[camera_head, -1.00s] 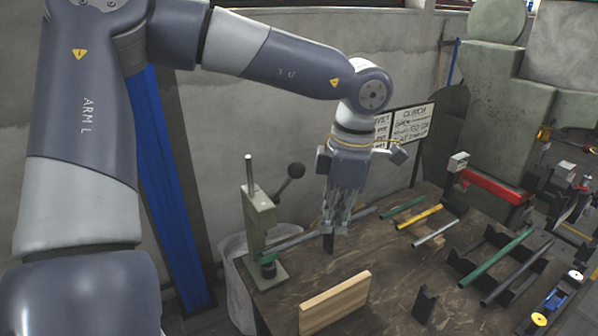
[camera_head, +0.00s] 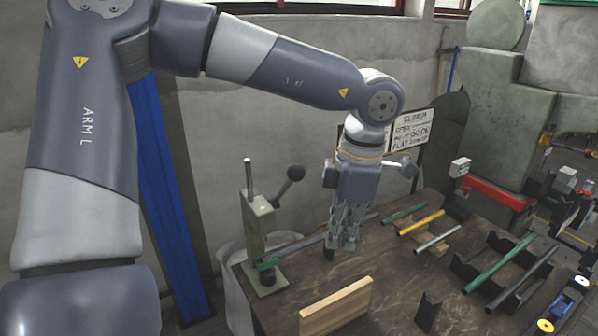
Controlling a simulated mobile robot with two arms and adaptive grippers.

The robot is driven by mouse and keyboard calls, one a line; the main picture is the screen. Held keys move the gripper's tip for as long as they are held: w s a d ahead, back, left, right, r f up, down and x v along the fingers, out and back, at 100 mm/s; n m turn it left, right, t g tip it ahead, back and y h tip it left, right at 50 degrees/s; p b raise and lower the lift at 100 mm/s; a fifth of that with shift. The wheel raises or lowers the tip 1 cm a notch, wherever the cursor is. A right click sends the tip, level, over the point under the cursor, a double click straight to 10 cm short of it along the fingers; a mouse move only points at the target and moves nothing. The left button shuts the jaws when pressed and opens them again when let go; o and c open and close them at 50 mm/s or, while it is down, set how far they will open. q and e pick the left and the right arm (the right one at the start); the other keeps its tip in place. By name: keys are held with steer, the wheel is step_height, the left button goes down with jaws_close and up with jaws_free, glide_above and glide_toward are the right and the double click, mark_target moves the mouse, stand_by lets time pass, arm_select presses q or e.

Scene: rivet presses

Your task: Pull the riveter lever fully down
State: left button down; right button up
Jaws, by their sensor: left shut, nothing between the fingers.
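The riveter (camera_head: 259,226) is a green press at the left end of the dark workbench. Its lever (camera_head: 285,186) angles up and to the right and ends in a black ball knob (camera_head: 295,172). My left gripper (camera_head: 343,246) is shut and empty, pointing down over the bench. It is to the right of the riveter and lower in the picture than the knob, apart from the lever. A long bar (camera_head: 297,244) runs from the riveter's base to behind the gripper, where part of it is hidden. My right gripper is not in view.
A wooden block (camera_head: 336,306) stands at the bench's front. Green, yellow and grey rods (camera_head: 421,222) lie at the back, and more rods rest on black holders (camera_head: 500,262) at right. A sign (camera_head: 411,128) stands behind. A pale bin (camera_head: 232,290) is beside the bench.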

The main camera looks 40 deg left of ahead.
arm_select(q)
steer(key=shift+s+d+f+b, duration=0.15)
steer(key=shift+d+f+b, duration=0.35)
steer(key=shift+d+b, duration=0.25)
steer(key=shift+f, duration=0.1)
steer(key=shift+s+d+f+b, duration=0.25)
steer(key=shift+d+f+b, duration=0.15)
steer(key=shift+d+b, duration=0.3)
steer(key=shift+f, duration=0.1)
